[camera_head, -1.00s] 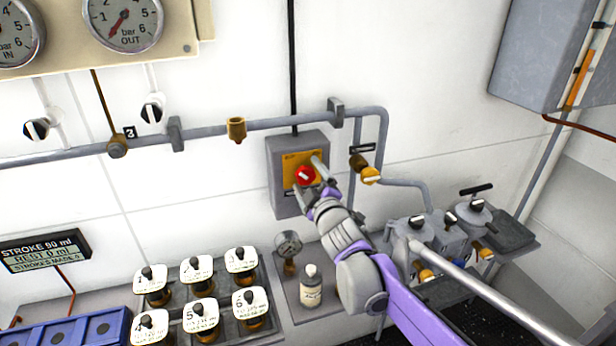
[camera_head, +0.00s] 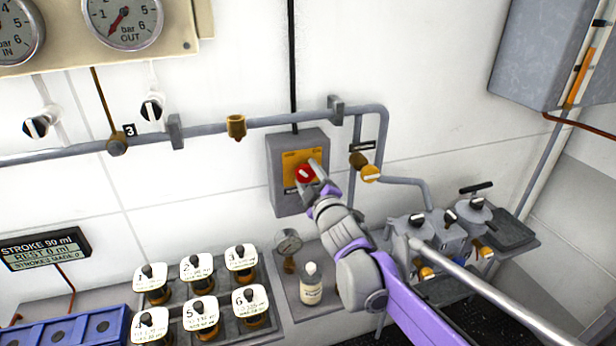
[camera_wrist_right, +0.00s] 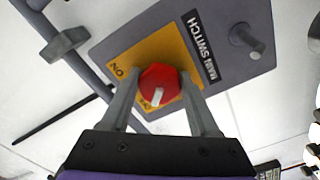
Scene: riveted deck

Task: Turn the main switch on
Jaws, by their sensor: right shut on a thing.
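The main switch is a grey box (camera_head: 285,203) on the white wall, with a yellow plate (camera_head: 290,160) and a red knob (camera_head: 304,174). In the right wrist view the plate shows ON, and a black label (camera_wrist_right: 199,46) reads MAIN SWITCH. The red knob (camera_wrist_right: 165,78) has a white mark pointing toward the bottom of that view, toward my gripper's palm. A second word beside the knob is partly hidden. My right gripper (camera_head: 308,177) is shut on the red knob, with one finger on each side. My left gripper is not in view.
A grey pipe (camera_head: 210,128) runs along the wall above the switch. A grey rail (camera_head: 500,297) crosses at lower right.

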